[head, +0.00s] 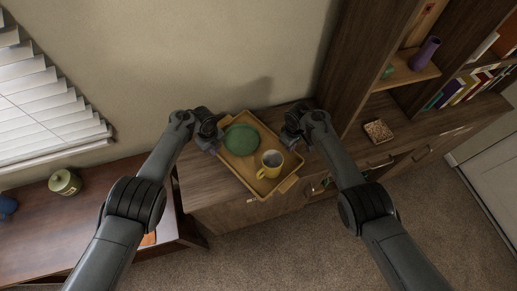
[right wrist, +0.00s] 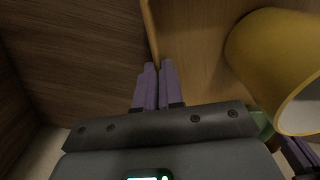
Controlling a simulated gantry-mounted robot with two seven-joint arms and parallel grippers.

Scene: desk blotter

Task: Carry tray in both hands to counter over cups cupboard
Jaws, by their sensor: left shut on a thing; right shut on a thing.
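The yellow-tan tray (head: 247,167) is over the wooden counter (head: 205,187) by the wall. Whether it rests on the counter or hangs just above it is hard to tell. A round green plate (head: 241,139) and a yellow mug (head: 270,164) are on the tray, the mug upright. My left gripper (head: 215,143) is at the tray's left side, shut on it. My right gripper (head: 294,134) is at the right side; in the right wrist view its purple fingers (right wrist: 157,84) are shut on the tray's wall, with the mug (right wrist: 276,62) close by.
A tall bookshelf (head: 365,65) stands right of the tray, with a purple vase (head: 425,53) and books. A patterned box (head: 378,130) sits on the counter to the right. A lower wooden desk (head: 85,222) at left bears a greenish jar (head: 64,182). Carpet lies in front.

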